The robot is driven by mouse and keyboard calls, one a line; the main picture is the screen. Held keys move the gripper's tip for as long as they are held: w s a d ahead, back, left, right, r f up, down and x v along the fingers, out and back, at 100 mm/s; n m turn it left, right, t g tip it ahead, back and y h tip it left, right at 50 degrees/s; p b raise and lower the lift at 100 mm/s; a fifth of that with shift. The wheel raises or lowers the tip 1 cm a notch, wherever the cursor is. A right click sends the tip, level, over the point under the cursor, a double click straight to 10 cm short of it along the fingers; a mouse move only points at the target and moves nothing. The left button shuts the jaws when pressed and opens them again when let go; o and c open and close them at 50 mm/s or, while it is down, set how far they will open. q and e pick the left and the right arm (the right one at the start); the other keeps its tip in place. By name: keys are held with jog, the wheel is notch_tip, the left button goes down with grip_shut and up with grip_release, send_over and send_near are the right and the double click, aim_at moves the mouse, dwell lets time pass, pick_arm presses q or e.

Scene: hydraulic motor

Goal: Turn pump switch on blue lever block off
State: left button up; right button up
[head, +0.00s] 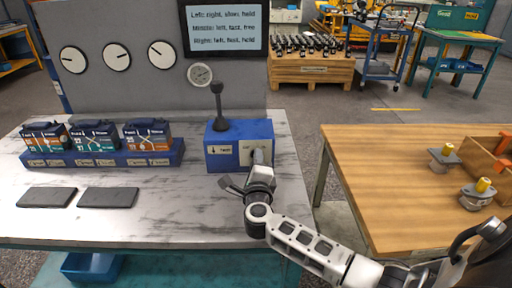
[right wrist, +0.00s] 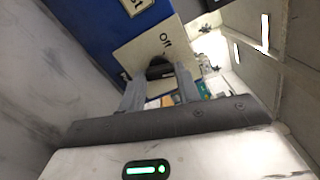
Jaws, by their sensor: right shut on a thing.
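The blue lever block (head: 224,135) stands on the marbled table, with an upright black lever (head: 218,105) on top. Its front has a label plate on the left and a pale switch plate (head: 246,155) on the right. My right gripper (head: 259,160) is at that plate and partly covers it. In the right wrist view, the pale plate (right wrist: 146,52) reads "Off". The dark pump switch (right wrist: 158,70) sits between the fingertips of my right gripper (right wrist: 160,78), which is shut on it. The switch's exact angle is hard to tell. My left gripper is not in view.
Gauges and a text screen (head: 226,28) are on the panel behind. A wooden table (head: 375,165) with metal parts is at right, across a gap.

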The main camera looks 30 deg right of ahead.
jog(key=n+p, duration=0.3)
jog(key=shift+r, duration=0.2)
jog(key=n+p, duration=0.2)
jog(key=shift+f+n, duration=0.15)
jog(key=shift+n, duration=0.15)
jog(key=n+p, duration=0.1)
jog(key=n, duration=0.2)
jog(key=shift+f, duration=0.15)
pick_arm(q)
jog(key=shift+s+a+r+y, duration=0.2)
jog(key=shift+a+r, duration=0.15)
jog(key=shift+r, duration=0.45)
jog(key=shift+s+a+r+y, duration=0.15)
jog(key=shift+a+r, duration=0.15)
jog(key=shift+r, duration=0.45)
pick_arm(e)
jog(key=shift+n, duration=1.7)
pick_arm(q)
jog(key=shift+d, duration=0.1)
pick_arm(e)
jog(key=o, duration=1)
jog(key=shift+v, duration=3.8)
